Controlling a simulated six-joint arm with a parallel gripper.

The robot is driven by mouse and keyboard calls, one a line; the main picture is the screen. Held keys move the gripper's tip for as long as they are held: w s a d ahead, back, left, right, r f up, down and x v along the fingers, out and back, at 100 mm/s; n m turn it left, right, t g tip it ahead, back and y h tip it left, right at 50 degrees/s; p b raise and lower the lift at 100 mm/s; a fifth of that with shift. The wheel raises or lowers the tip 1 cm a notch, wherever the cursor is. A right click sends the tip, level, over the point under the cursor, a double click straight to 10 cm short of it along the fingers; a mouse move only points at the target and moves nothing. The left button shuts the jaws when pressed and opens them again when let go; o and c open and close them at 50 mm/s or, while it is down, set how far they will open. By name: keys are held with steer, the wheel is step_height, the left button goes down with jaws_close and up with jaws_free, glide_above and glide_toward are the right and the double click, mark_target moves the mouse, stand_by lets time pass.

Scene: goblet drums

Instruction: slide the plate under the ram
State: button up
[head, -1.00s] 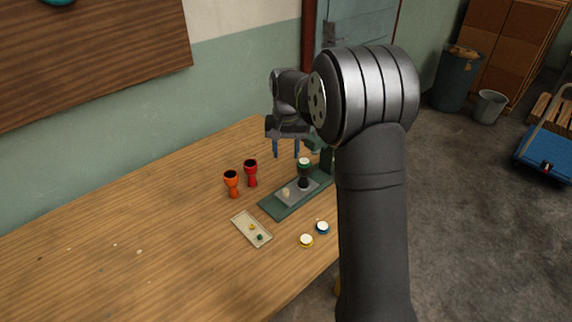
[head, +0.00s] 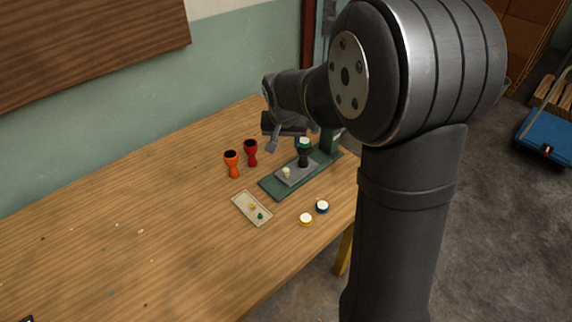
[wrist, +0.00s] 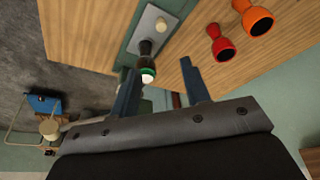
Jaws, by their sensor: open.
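A grey plate (head: 294,173) with a pale knob (head: 286,173) lies on a long dark green base (head: 281,190). A dark goblet drum (head: 303,156) with a green band and white top stands upright on the plate. The press column (head: 331,143) rises at the base's far right end; the ram is mostly hidden behind my gripper. My gripper (head: 287,143) is open and empty, above and behind the plate.
An orange goblet (head: 232,164) and a red goblet (head: 251,154) stand left of the base. A shallow tray (head: 240,204) with small pieces lies in front. The left table area is mostly clear.

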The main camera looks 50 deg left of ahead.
steer(key=s+d, duration=0.1)
glide_toward(286, 170)
steer(key=shift+t+y, duration=0.3)
steer(key=shift+y, duration=0.1)
steer(key=x, duration=0.8)
steer(key=shift+s+d+f, duration=0.1)
steer(key=shift+d+f, duration=0.1)
steer(key=shift+f, duration=0.25)
jaws_close()
